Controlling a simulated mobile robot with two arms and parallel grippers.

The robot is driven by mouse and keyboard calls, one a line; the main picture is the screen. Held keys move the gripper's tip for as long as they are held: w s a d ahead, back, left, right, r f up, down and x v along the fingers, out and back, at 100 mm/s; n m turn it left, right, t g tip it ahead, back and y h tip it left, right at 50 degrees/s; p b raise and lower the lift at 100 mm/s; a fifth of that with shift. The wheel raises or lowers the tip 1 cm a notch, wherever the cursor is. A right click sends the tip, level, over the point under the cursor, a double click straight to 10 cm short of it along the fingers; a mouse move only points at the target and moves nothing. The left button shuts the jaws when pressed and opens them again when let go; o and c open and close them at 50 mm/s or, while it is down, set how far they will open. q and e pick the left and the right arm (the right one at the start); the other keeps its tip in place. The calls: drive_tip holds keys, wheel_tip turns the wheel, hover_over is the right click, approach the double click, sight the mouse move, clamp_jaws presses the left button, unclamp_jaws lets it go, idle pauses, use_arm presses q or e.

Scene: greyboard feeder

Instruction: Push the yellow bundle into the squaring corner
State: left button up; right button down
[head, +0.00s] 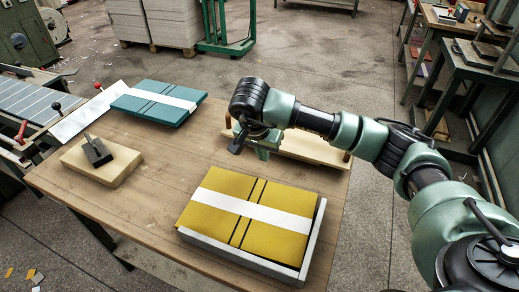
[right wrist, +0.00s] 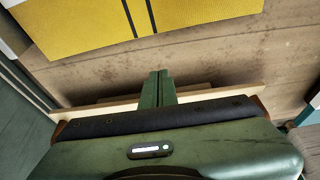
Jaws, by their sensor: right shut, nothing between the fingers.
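The yellow bundle (head: 265,222) with a white paper band and dark stripes lies flat on the wooden table. The squaring corner (head: 313,247) is a pale grey frame with rails along the bundle's front and right sides. A narrow dark gap shows between the bundle and the front rail; the right rail is close beside the bundle. My right gripper (head: 262,152) is shut and empty beyond the bundle's far edge, apart from it. In the right wrist view its fingertips (right wrist: 158,75) point toward the bundle (right wrist: 80,25) across bare wood. My left gripper is out of view.
A teal bundle (head: 150,106) lies at the table's far left. A pale block (head: 105,178) with a black tool (head: 96,152) sits at the left. A light board with brown ends (head: 312,149) lies behind my right gripper. The table's middle (head: 180,155) is clear.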

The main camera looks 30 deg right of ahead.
sight(261, 177)
drive_tip(key=x, duration=0.4)
drive_tip(key=shift+a+f+p, duration=0.15)
drive_tip(key=shift+f+p, duration=0.25)
drive_tip(key=shift+f, duration=0.05)
drive_tip(key=shift+s+a+p, duration=0.4)
drive_tip(key=shift+s+a, duration=0.4)
drive_tip(key=shift+a, duration=0.1)
drive_tip(key=shift+s+a, duration=0.4)
drive_tip(key=shift+s, duration=0.05)
